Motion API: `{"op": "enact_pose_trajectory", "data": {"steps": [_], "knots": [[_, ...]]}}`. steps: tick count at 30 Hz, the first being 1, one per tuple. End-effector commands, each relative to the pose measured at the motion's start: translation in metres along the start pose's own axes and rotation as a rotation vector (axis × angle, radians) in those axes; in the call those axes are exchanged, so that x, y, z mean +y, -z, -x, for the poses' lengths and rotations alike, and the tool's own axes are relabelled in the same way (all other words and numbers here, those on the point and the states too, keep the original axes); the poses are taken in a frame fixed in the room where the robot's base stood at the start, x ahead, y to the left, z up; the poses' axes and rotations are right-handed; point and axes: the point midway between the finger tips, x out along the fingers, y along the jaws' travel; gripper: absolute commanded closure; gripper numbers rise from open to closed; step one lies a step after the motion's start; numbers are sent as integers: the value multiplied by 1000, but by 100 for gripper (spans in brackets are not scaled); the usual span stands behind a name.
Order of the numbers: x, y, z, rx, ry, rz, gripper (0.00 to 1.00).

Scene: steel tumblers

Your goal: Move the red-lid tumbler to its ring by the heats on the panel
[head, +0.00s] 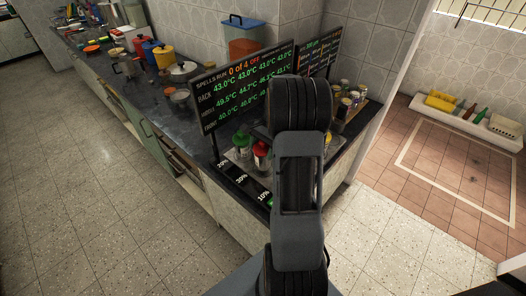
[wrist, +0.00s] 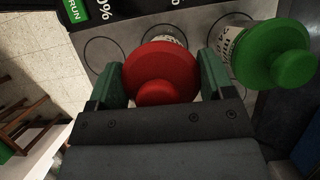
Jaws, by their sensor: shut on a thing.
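The red-lid tumbler (wrist: 160,72) is between the two green fingers of my gripper (wrist: 158,80), which is shut on it. In the head view the red-lid tumbler (head: 261,156) is at the counter's corner, and my arm hides most of the gripper. Whether its base touches the surface cannot be told. The panel (head: 245,85) reads "SPELLS RUN 0 of 4 OFF", with rows of temperatures: the back row shows 43.0°C, the middle row mixed values, the front row 40.0°C. Empty ring outlines (wrist: 103,52) show on the grey plate left of the red lid.
A green-lid tumbler (wrist: 270,55) stands close on the right in the wrist view; its lid shows in the head view (head: 242,140). Black percent tags (head: 243,180) line the counter's front edge. A second screen (head: 318,55) and several jars (head: 350,98) stand behind.

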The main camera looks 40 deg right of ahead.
Motion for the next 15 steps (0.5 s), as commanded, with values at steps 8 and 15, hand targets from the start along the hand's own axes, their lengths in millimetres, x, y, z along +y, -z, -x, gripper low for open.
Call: {"op": "enact_pose_trajectory", "data": {"steps": [8, 15], "knots": [[1, 7, -16, 1, 1, 0, 58], [1, 8, -19, 0, 1, 0, 58]]}}
